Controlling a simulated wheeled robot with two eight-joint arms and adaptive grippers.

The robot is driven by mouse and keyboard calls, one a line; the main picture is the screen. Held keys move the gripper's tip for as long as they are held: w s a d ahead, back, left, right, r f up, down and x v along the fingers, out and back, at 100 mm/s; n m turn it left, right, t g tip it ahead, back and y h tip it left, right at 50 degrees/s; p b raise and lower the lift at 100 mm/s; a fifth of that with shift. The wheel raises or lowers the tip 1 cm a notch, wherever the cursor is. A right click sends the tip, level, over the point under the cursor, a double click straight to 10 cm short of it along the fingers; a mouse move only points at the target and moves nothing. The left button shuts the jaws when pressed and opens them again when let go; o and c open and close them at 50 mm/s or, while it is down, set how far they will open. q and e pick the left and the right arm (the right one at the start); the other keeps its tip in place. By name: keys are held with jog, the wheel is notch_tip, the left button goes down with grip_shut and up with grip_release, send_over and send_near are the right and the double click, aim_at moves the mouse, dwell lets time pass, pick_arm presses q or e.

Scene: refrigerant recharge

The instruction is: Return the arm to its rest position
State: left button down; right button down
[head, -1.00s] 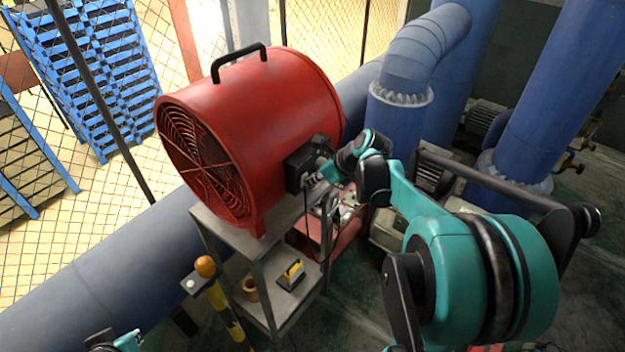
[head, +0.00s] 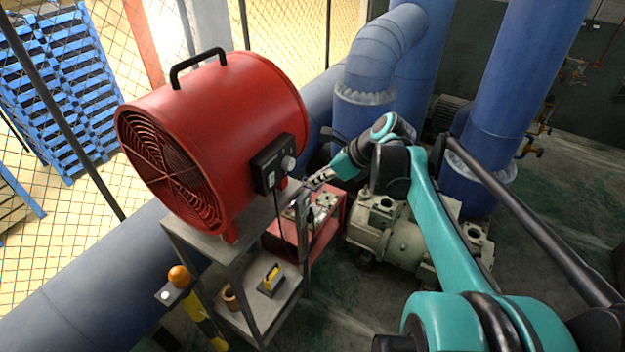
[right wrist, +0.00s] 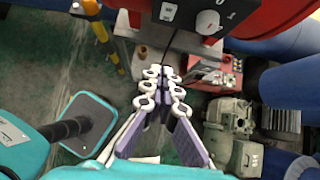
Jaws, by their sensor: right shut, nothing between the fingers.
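My right arm reaches across the right half of the head view. Its right gripper (head: 318,180) is beside the control box (head: 272,163) of the red fan, apart from it. In the right wrist view, the right gripper (right wrist: 163,75) is shut and empty, its fingers pointing toward the fan's control box (right wrist: 190,12) with its round knob (right wrist: 207,22). My left gripper is not in the head view.
The red fan (head: 215,125) stands on a metal cart (head: 245,235). A red machine (head: 285,235) and a beige compressor (head: 385,230) sit beyond it. Blue pipes (head: 515,90) rise at the right. A yellow-black post (head: 205,325) stands in front.

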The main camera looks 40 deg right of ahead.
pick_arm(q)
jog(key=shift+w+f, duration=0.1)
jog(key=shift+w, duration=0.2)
pick_arm(e)
jog(key=shift+w, duration=0.3)
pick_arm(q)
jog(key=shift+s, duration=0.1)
pick_arm(e)
jog(key=shift+s, duration=0.1)
